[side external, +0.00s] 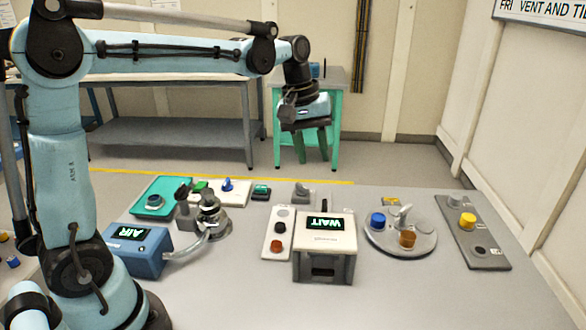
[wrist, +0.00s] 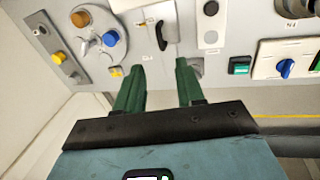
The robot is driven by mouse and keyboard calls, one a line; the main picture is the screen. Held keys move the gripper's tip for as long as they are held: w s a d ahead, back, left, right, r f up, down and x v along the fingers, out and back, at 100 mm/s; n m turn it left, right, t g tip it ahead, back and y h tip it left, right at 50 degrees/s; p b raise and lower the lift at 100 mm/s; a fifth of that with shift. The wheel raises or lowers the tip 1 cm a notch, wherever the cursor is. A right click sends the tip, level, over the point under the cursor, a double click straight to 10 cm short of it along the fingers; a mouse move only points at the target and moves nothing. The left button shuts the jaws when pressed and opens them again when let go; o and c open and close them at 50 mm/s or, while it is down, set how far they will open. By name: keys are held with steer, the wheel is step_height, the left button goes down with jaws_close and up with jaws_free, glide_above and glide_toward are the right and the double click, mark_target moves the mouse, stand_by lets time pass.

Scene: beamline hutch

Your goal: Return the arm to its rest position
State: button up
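My arm is pale blue with black joints and reaches across the upper part of the side external view. My gripper (side external: 313,158) hangs from its end with green fingers pointing down, in the air above the far side of the grey table (side external: 400,300). In the wrist view the two green fingers of my gripper (wrist: 160,66) stand clearly apart with nothing between them. It is open and empty, and touches nothing that I can see.
A green-legged stand (side external: 337,110) is behind the gripper.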

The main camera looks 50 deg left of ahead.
steer(key=s+d+f+m+t, duration=0.1)
steer(key=s+f+m+t, duration=0.1)
steer(key=s+m, duration=0.2)
steer(key=s+f+m+t+y, duration=0.1)
steer(key=s+f+m+t, duration=0.1)
steer(key=s, duration=0.8)
steer(key=m+t, duration=0.1)
steer(key=m, duration=0.1)
steer(key=shift+d+f+m+y, duration=0.25)
steer(key=shift+d+m+y, duration=0.05)
steer(key=shift+d, duration=0.05)
steer(key=shift+s, duration=0.1)
